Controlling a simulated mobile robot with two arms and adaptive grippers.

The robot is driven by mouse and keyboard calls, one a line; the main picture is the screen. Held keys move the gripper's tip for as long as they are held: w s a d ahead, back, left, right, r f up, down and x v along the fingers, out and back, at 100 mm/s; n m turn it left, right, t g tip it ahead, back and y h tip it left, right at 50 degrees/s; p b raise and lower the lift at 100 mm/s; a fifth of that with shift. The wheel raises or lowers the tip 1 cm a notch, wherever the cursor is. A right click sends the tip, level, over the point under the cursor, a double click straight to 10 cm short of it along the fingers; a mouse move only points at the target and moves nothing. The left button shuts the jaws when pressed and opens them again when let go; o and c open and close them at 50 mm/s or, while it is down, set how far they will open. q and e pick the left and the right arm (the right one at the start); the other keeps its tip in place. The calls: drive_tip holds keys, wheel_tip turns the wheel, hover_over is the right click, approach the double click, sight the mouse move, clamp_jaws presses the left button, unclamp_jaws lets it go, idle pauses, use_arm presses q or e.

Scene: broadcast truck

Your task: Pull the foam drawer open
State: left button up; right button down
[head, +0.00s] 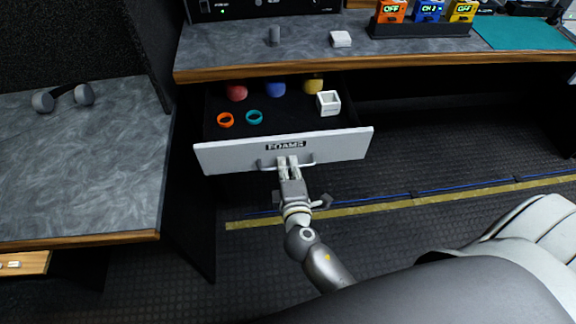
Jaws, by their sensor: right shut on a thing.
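The foam drawer (232,157) has a pale grey front labelled "FOAMS" and stands pulled out from under the desk. Its dark inside shows red (237,92), blue (275,88) and yellow (313,85) foam pieces at the back. An orange ring (225,120), a teal ring (254,117) and a white square frame (328,103) lie further forward in it. My right gripper (288,166) is shut on the drawer's bar handle (307,164), at the middle of the front. My left gripper is not in view.
A side counter (75,170) with headphones (63,97) stands left. The floor in front is open.

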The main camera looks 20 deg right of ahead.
drive_tip(key=c, duration=1.8)
unclamp_jaws()
drive_tip(key=v, duration=1.2)
